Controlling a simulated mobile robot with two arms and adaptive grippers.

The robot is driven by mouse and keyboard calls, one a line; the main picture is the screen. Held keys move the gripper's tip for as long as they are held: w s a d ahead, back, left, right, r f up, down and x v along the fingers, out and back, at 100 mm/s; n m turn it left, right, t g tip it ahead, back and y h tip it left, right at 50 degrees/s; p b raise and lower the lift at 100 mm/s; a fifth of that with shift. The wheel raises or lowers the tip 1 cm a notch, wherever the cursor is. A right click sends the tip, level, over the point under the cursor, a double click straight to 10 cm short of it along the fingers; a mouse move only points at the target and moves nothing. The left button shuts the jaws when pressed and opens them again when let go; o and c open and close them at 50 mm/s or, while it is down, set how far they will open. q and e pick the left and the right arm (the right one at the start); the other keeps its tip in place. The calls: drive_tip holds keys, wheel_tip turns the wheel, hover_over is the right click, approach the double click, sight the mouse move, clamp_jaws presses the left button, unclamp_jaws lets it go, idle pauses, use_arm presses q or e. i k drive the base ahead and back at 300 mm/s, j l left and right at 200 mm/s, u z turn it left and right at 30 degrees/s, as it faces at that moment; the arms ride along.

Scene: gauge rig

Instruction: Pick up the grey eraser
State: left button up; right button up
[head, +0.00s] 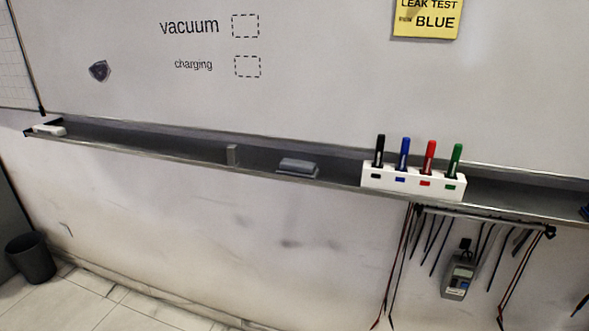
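A grey eraser (298,167) lies on the dark tray ledge (200,147) under the whiteboard, a little left of the white marker holder. A small grey upright block (232,155) stands on the same ledge to its left; I cannot tell what it is. Neither of my grippers shows in the head view.
A white holder (413,180) with black, blue, red and green markers stands right of the eraser. A white object (49,130) lies at the ledge's left end. Cables and a meter (458,275) hang below the ledge at right. A dark bin (31,257) stands at lower left.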

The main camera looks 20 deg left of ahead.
sight(288, 167)
drive_tip(key=i+l+u, duration=0.35)
drive_tip(key=i, duration=0.15)
drive_tip(key=i+l+u, duration=0.3)
drive_tip(key=i+l, duration=0.15)
